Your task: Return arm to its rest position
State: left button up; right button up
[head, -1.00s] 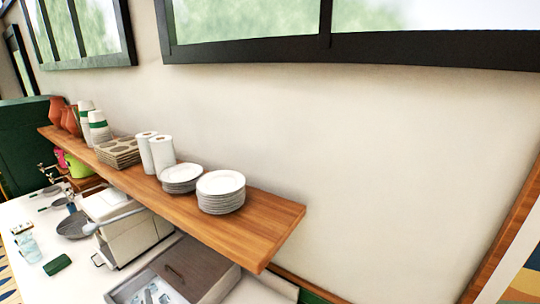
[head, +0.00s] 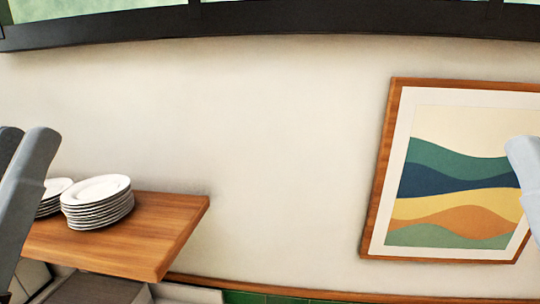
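My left gripper (head: 28,180) stands at the left edge of the head view, a grey, finger-like shape with a darker one beside it, cut off by the frame. It covers part of the shelf and plates behind it. I see nothing held there, but cannot tell how far apart its fingers are. A pale grey part of my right arm (head: 526,178) shows at the right edge, in front of the framed picture. It is too cut off to tell its gripper's state.
A wooden wall shelf (head: 165,225) with two stacks of white plates (head: 100,203) is at the left. A framed wave picture (head: 455,190) hangs at the right. The wall between is bare. A dark window frame (head: 270,20) runs along the top. A greyish surface (head: 95,290) lies below the shelf.

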notch_tip(320, 180, up, 19)
jog(key=p, duration=1.7)
jog(key=shift+r, duration=0.2)
notch_tip(320, 180, down, 28)
jog(key=b, duration=2.7)
jog(key=shift+b, duration=0.4)
